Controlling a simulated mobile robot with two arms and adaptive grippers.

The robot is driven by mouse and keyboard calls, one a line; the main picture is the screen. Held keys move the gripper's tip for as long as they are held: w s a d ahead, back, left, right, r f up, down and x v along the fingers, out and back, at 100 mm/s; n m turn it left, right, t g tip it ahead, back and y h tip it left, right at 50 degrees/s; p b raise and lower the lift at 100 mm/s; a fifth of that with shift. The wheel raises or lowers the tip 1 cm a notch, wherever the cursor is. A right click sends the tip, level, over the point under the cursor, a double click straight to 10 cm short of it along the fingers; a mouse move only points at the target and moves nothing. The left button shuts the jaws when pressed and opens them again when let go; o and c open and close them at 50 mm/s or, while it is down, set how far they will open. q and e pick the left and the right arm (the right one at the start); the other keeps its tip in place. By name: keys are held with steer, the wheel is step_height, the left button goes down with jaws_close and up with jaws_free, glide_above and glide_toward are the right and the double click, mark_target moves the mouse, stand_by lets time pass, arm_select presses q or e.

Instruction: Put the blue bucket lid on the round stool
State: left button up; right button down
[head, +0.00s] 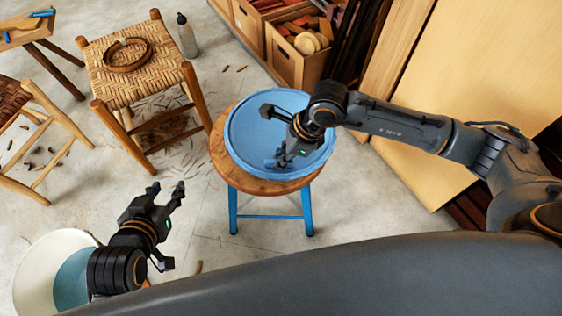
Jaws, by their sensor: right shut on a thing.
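The blue bucket lid (240,122) is a round, rimmed disc over the round stool (222,160). It covers most of the wooden seat and leaves a strip bare at the front and left. I cannot tell whether it rests fully on the seat. The stool has blue legs. My left gripper (166,192) is open and empty, above the floor to the lower left of the stool.
A woven-seat stool (110,80) holding a coiled ring (127,55) stands left of the round stool. A grey bottle (187,36) is behind it. Wooden crates (285,60) and leaning boards (440,90) stand behind. A round white-and-blue thing (35,265) is at lower left.

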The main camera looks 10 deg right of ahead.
steer(key=shift+f, duration=0.95)
steer(key=c, duration=1.4)
jaws_free()
arm_select(q)
steer(key=shift+w+d+r+t+h, duration=0.15)
steer(key=shift+w+d+r+t, duration=0.05)
steer(key=shift+w+r+t, duration=0.3)
steer(key=shift+w+d+r+t+h, duration=0.2)
steer(key=shift+w+r+t, duration=0.15)
steer(key=shift+r, duration=0.2)
